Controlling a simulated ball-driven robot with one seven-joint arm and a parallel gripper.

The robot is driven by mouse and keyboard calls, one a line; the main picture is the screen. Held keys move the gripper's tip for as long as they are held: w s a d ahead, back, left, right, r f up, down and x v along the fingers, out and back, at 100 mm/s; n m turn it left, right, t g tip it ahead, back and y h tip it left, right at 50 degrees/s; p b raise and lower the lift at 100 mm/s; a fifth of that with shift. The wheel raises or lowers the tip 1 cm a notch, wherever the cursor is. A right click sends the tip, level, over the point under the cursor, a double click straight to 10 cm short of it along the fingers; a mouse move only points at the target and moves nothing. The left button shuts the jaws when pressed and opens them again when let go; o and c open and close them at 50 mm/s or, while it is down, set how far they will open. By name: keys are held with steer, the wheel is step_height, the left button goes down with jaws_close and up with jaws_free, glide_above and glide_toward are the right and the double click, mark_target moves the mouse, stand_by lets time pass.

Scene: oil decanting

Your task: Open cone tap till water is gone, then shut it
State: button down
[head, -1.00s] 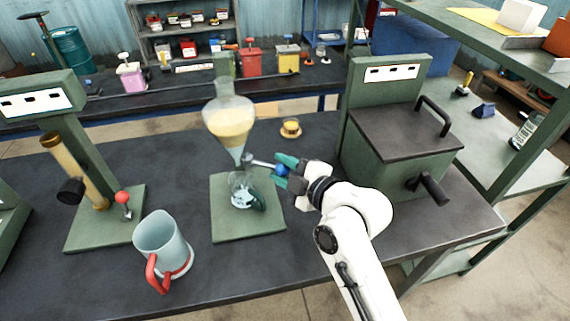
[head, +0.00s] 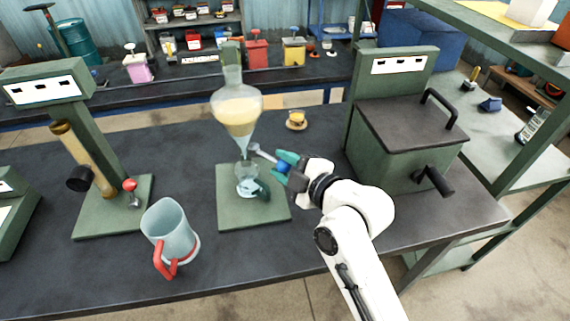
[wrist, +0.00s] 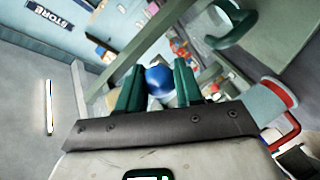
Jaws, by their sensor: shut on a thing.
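The glass cone (head: 237,118) stands over a green base plate (head: 232,217) and holds a yellowish layer with a thin paler layer beneath it. The tap lever (head: 262,153) sticks out to the right from the cone's lower stem and slopes down to a blue knob (wrist: 158,80). My gripper (head: 286,163) is shut on this knob, with a green finger on each side in the wrist view. A small clear cup (head: 246,184) with a dark teal handle stands under the stem, with something pale blue in it. I cannot tell whether liquid is running.
A clear jug (head: 170,230) with a red handle stands at front left. A stand with a brass tube (head: 84,160) is at left. A green box with a dark lid (head: 410,125) stands right of my arm. A small yellow-topped item (head: 297,120) sits behind the gripper.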

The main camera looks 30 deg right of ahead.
steer(key=c, duration=0.8)
jaws_free()
steer(key=shift+w+a+f, duration=0.1)
steer(key=shift+a+f, duration=0.05)
steer(key=shift+a, duration=0.25)
steer(key=shift+d, duration=0.1)
steer(key=shift+s+d, duration=0.15)
steer(key=shift+s, duration=0.15)
steer(key=b+v, duration=0.1)
steer(key=v, duration=0.9)
steer(key=shift+s, duration=0.1)
